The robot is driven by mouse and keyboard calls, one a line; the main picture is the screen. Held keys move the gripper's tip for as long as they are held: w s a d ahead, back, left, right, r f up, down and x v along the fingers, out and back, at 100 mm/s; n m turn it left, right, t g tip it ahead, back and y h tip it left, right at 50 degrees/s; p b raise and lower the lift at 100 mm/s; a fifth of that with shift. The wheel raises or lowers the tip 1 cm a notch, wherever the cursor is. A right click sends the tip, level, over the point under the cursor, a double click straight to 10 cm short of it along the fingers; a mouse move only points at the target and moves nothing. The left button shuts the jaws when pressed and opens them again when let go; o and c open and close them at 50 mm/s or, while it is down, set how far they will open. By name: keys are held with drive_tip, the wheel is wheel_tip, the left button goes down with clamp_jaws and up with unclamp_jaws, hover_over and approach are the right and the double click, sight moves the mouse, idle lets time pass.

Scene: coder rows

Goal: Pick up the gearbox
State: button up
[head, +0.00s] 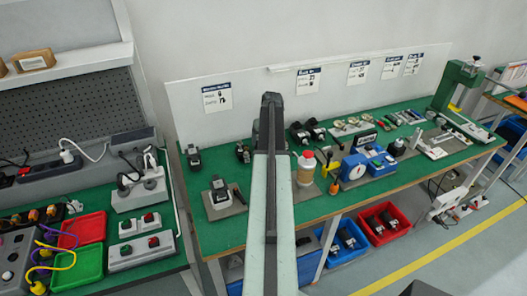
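I cannot tell for sure which thing is the gearbox. Small dark machine units stand on the green workbench (225,232): one at the left (194,157), one nearer the front on a grey plate (220,192), one just left of my arm (243,153), and a pair at the back right of it (308,131). My arm reaches up the middle of the head view. My gripper (271,98) is at its far end, seen from behind against the white back panel. Nothing shows held in it, and its fingers cannot be made out. The arm hides part of the bench.
A bottle (306,167) and a blue dial device (355,170) stand right of my arm. A green press (455,85) is at the far right. Red (382,223) and blue (343,243) bins sit under the bench. A second bench with trays (82,231) is at left.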

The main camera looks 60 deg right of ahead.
drive_tip(key=b+x, duration=0.4)
drive_tip(key=x, duration=0.2)
drive_tip(key=shift+w+d+b, duration=0.15)
drive_tip(key=shift+b, duration=0.25)
drive_tip(key=shift+r, duration=0.25)
drive_tip(key=shift+c, duration=0.3)
drive_tip(key=c, duration=1.5)
